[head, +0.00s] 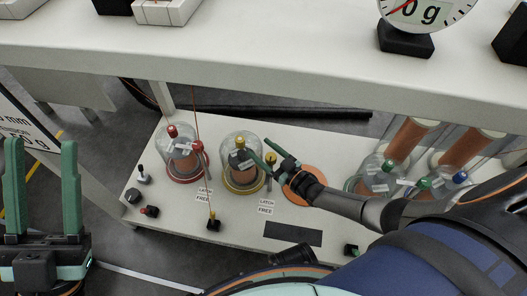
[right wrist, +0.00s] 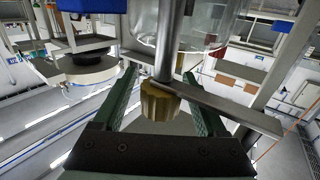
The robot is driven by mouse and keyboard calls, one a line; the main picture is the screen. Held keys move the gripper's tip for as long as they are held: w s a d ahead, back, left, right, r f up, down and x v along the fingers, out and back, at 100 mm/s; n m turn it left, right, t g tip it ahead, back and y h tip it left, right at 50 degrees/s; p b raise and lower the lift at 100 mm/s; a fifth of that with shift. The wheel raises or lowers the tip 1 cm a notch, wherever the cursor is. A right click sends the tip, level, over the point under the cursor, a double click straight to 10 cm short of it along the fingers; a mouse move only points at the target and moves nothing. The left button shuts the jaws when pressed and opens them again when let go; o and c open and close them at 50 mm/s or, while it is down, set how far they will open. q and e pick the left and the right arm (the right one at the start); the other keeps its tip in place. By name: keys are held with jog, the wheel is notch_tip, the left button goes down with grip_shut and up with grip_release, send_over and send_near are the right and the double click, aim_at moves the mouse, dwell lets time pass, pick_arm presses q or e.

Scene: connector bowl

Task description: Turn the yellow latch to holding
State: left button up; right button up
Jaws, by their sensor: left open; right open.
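A clear bell jar (head: 241,160) with a yellow base ring stands on the lower white bench. Its yellow latch (head: 269,184) is beside it on the right, partly hidden by my right gripper. A card reading "LATCH FREE" (head: 266,206) lies in front. My right gripper (head: 259,148) is open near the jar's right side. In the right wrist view a ribbed yellow knob (right wrist: 161,101) on a metal rod with a crossbar shows between the open green fingers (right wrist: 160,82); I cannot tell whether they touch it. My left gripper (head: 42,150) is open and empty at the far left, away from the bench.
A red-ringed jar (head: 181,158) stands left of the yellow one, with another "LATCH FREE" card (head: 205,195). More jars (head: 381,177) are farther right, near my arm.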

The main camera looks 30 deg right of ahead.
grip_shut()
dwell(0.6)
dwell(0.8)
